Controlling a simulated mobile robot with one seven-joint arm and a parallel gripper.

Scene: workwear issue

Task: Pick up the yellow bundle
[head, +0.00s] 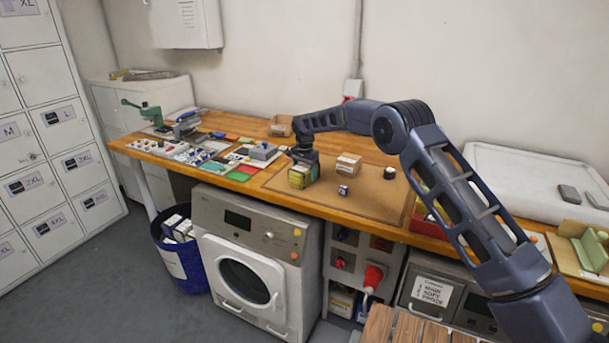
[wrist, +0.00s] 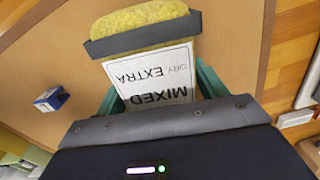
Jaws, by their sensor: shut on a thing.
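The yellow bundle (head: 299,178) is at the front left part of the brown mat (head: 375,206) on the workbench. In the wrist view the yellow bundle (wrist: 137,17) has a dark band around it and a white label reading "MIXED", "DRY" and "EXTRA". My gripper (head: 304,160) is above it in the head view. In the wrist view my gripper (wrist: 160,88) has a teal finger on each side of the labelled part and is shut on the bundle. I cannot tell whether the bundle touches the mat.
A small box (head: 343,190) and a cardboard box (head: 348,163) stand right of the bundle. A dark round item (head: 389,173) is farther right. A grey block (head: 263,151) and several small parts lie left. The mat's front right is clear.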

